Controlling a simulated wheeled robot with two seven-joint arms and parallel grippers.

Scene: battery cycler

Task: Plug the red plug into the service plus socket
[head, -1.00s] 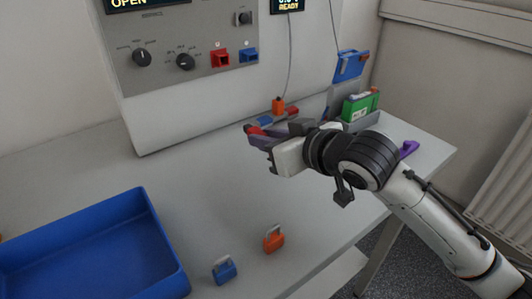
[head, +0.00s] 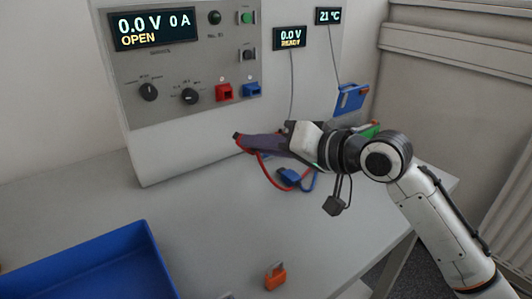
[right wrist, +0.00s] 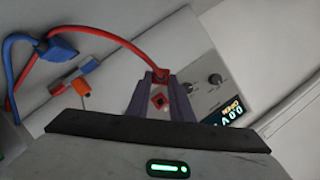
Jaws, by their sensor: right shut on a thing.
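My right gripper (head: 240,139) is shut on the red plug (head: 237,137), held at the fingertips above the table and in front of the cycler panel. In the right wrist view the red plug (right wrist: 160,76) sits between the purple fingertips, with its red cable running off left. The red socket (head: 224,92) is on the panel beside a blue socket (head: 252,90). The plug is below the red socket in the head view and apart from it. A red socket face (right wrist: 158,100) with a dark hole shows between the fingers in the wrist view. My left gripper is not in view.
A blue tray (head: 150,245) stands at front left, and an orange padlock (head: 276,278) lies at the front edge. The table's middle is clear.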

